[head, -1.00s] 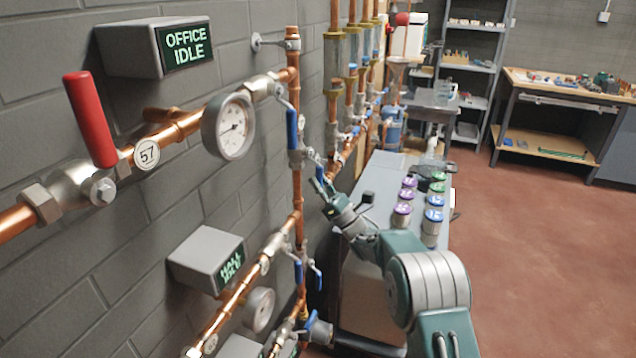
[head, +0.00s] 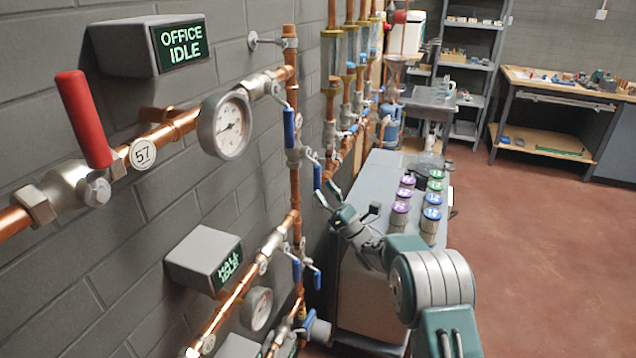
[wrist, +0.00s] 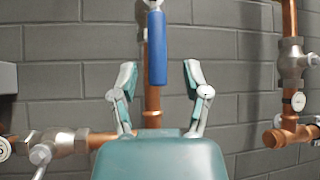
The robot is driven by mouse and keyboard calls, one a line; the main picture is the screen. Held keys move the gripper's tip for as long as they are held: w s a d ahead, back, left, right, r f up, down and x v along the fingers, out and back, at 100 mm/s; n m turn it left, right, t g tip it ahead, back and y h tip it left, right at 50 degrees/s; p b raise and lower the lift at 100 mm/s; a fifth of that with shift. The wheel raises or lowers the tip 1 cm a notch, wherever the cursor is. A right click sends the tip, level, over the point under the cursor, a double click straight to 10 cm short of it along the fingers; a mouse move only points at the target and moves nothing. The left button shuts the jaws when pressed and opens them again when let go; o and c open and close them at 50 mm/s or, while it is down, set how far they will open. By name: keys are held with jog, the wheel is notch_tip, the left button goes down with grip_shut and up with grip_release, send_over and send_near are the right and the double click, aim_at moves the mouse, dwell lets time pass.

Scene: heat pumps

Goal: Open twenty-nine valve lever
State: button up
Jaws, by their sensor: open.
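A blue valve lever (wrist: 157,48) hangs straight down from a valve at the top of the wrist view, in front of a vertical copper pipe. In the head view a blue lever (head: 317,177) hangs just beside my gripper (head: 328,194). My gripper (wrist: 160,78) is open, with one finger on each side of the lever's lower end in the wrist picture. A gap shows on both sides, and I see no contact. How far the lever lies beyond the fingertips is hard to tell. No tag reading twenty-nine is legible.
Another blue lever (head: 289,127) hangs on the upper pipe. A red lever (head: 83,119) stands by tag 57 at the left. Valves and copper pipes flank the gripper along the grey wall. A grey cabinet (head: 378,170) with several coloured-top knobs stands behind my arm. Red floor is clear at right.

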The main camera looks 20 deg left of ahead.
jog(key=v, duration=0.8)
jog(key=shift+d+f, duration=0.2)
jog(key=shift+f, duration=0.15)
jog(key=w+d+r+m+t+h, duration=0.3)
jog(key=r+m+t+h, duration=0.25)
jog(key=m, duration=0.25)
jog(key=w+d+r+m+t+h, duration=0.25)
jog(key=r+m+t+h, duration=0.2)
jog(key=r+m, duration=0.25)
jog(key=s+d+r+m+h, duration=0.3)
jog(key=d+m+h, duration=0.3)
jog(key=m, duration=0.2)
jog(key=s+d+r+m+h, duration=0.3)
jog(key=s+d+m+h, duration=0.1)
jog(key=d+m+h, duration=0.3)
jog(key=s+d+f+m+g+h, duration=0.1)
jog(key=s+d+m+g, duration=0.25)
jog(key=s+m, duration=0.3)
jog(key=s+d+f+m+g+h, duration=0.2)
jog(key=s+d+m, duration=0.25)
jog(key=s, duration=0.35)
jog(key=s+d+f+m+g, duration=0.1)
jog(key=s+f+m+g, duration=0.2)
jog(key=s, duration=0.7)
jog(key=s+f+m+g, duration=0.3)
jog(key=s+m, duration=0.4)
jog(key=s, duration=0.4)
jog(key=shift+d+f, duration=0.35)
jog(key=shift+f, duration=0.05)
